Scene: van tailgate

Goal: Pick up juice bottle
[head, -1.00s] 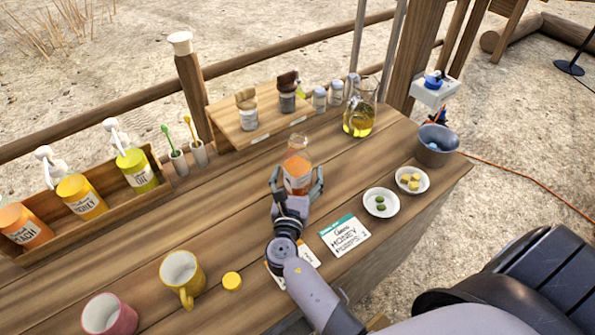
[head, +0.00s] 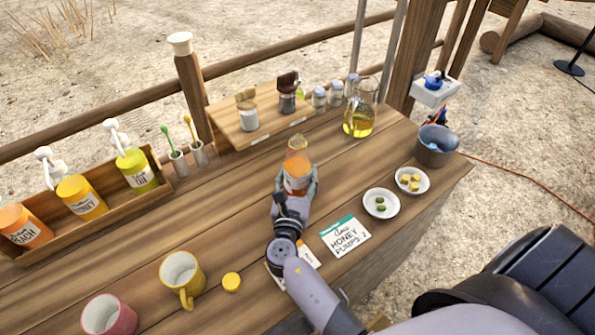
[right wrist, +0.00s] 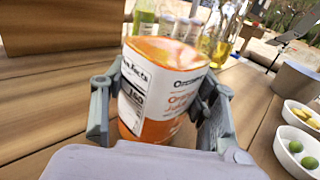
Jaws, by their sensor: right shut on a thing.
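The juice bottle (head: 297,166) is clear with orange juice and a white and orange label. It stands upright around the middle of the wooden table. My right gripper (head: 296,190) is shut on the bottle, with a finger on each side of it. In the right wrist view the bottle (right wrist: 165,85) sits between the two grey fingers, its nutrition label and orange print facing me. I cannot tell whether its base touches the table. My left gripper is not in view.
A glass carafe of yellow liquid (head: 359,120) stands behind the bottle. Two small dishes, one with green pieces (head: 381,203) and one with yellow cubes (head: 412,181), sit to the right. A yellow mug (head: 183,278), pink mug (head: 109,315) and yellow lid (head: 232,282) are front left.

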